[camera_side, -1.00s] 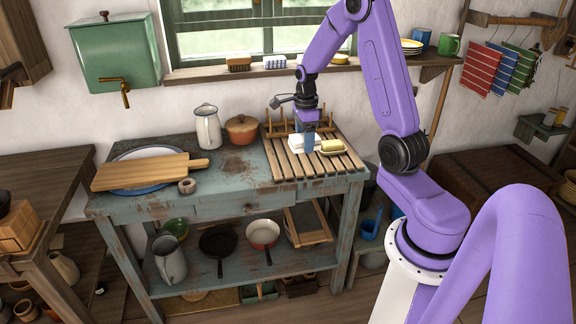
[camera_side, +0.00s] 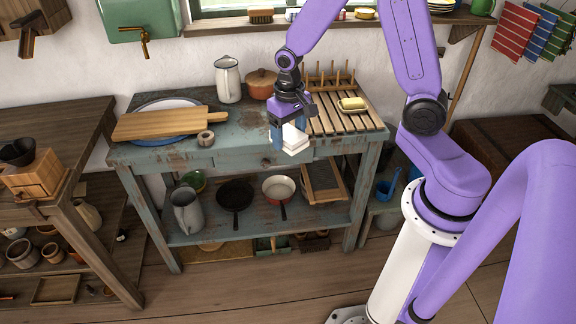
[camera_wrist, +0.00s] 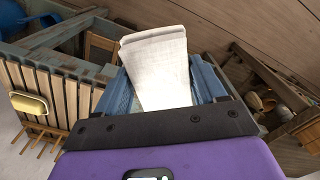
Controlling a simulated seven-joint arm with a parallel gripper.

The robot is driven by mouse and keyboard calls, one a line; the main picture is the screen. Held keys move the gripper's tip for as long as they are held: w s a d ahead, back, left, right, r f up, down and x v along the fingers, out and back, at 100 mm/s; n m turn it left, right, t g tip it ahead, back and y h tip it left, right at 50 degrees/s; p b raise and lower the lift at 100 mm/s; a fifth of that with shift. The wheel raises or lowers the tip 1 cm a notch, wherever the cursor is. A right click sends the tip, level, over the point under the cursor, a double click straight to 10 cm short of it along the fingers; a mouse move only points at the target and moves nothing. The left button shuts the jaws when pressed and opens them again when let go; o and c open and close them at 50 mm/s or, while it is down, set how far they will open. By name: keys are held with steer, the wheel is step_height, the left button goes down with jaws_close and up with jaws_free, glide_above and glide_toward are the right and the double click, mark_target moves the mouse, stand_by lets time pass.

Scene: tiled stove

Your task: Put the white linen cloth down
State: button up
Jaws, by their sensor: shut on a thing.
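The white linen cloth (camera_side: 295,138) is folded into a flat pad. My gripper (camera_side: 284,134) is shut on it and holds it near the front edge of the blue-grey worn table (camera_side: 240,154), left of the slatted rack. In the wrist view the cloth (camera_wrist: 158,70) stands out between the two blue fingers of my gripper (camera_wrist: 165,92), its weave showing. In the side view the fingers partly cover the cloth. I cannot tell exactly how high it is above the tabletop.
The slatted rack (camera_side: 330,121) holds a yellow soap on a dish (camera_side: 352,104). A cutting board (camera_side: 165,123) lies on a blue-rimmed plate at the left, with a small wooden ring (camera_side: 206,138) beside it. A white jug (camera_side: 228,79) and an orange pot (camera_side: 262,84) stand at the back.

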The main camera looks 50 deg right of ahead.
steer(key=shift+s+a+n, duration=0.25)
steer(key=shift+a+n, duration=0.2)
steer(key=shift+n, duration=0.1)
steer(key=shift+s+a+n, duration=0.2)
steer(key=shift+a+n, duration=0.2)
steer(key=shift+n, duration=0.15)
steer(key=shift+d, duration=0.1)
stand_by(1.3)
steer(key=w+d+m, duration=0.2)
steer(key=d+m, duration=2.1)
steer(key=m, duration=0.4)
steer(key=shift+w+r, duration=0.4)
